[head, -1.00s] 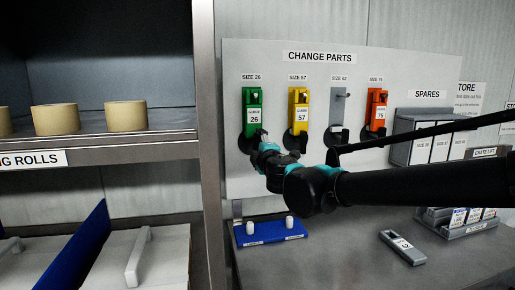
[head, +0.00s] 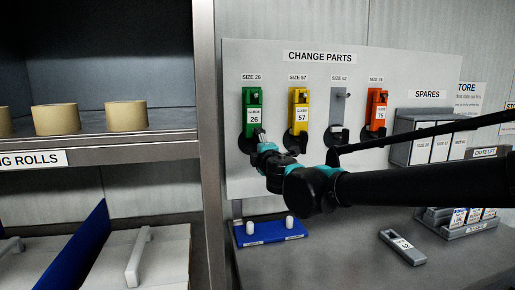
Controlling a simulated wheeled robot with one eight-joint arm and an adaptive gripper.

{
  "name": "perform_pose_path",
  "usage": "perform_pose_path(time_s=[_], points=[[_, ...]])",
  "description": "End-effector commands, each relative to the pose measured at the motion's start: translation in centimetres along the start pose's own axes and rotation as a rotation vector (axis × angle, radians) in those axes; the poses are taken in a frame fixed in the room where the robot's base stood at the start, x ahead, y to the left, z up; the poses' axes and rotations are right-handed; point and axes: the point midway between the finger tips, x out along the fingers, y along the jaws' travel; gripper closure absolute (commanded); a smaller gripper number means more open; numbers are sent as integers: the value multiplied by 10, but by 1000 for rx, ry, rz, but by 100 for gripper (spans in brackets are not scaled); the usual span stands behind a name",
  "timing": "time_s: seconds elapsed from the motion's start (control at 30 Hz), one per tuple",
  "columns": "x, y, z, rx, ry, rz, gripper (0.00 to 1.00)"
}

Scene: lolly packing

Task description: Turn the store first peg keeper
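The change parts board (head: 330,72) stands upright at the back. Its first peg, under the left size label, carries a green guide marked 26 (head: 252,98). A small dark keeper (head: 255,97) shows near the top of the green guide. My gripper (head: 262,136) is at the lower end of the green guide, seen from behind; its fingers are small and partly hidden, so I cannot tell whether they touch the guide or are open.
A yellow guide 57 (head: 299,110) and an orange guide (head: 376,109) hang to the right; the grey peg plate (head: 338,106) between them bears no guide. A grey guide (head: 402,247) lies on the bench. A blue tray (head: 270,232) with two white knobs sits below my arm.

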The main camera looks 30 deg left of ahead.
Motion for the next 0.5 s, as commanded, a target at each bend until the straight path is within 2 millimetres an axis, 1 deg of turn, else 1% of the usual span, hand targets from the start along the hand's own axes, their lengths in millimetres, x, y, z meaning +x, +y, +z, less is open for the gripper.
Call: perform_pose_path(time_s=[0.03, 0.07, 0.37, 0.5], points=[[0, 0, 0, 0, 0, 0, 9], [0, 0, 0, 0, 0, 0, 7], [0, 0, 0, 0, -1, 0, 7], [-7, 0, 0, 0, -1, 0, 7]])
